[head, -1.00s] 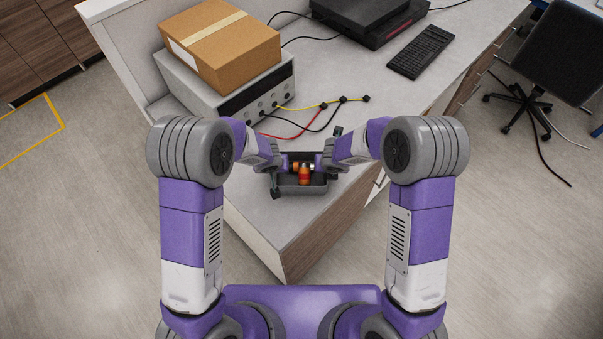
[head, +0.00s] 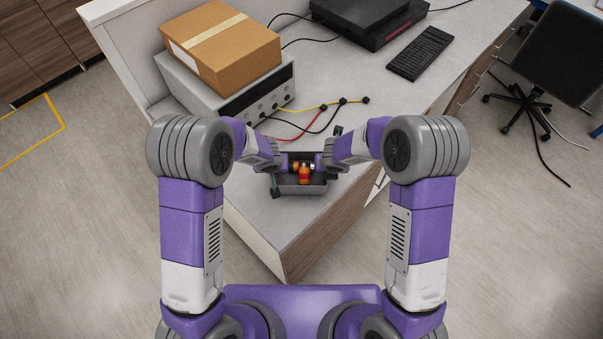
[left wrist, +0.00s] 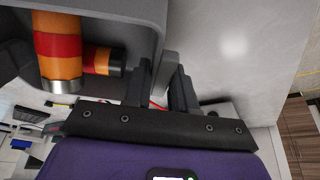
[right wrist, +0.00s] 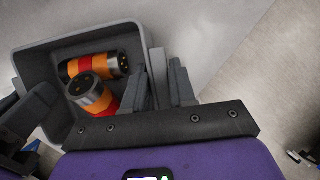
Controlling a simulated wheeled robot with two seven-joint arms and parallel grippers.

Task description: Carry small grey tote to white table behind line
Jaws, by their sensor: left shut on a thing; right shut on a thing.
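The small grey tote (head: 303,188) is between my two grippers, over the near end of the white-grey table top. I cannot tell whether it rests on the top or hangs just above it. It holds orange-and-red cylinders with metal ends, which show in the head view (head: 304,173), the left wrist view (left wrist: 60,45) and the right wrist view (right wrist: 92,92). My left gripper (left wrist: 163,80) is shut on one side wall of the tote. My right gripper (right wrist: 160,82) is shut on the opposite wall. The tote looks about level.
A cardboard box (head: 222,47) sits on a grey instrument (head: 255,92) at the table's back left. Red, black and yellow leads (head: 322,106) lie beyond the tote. A keyboard (head: 420,53) and black devices (head: 372,20) are farther back. A chair (head: 560,55) stands at right.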

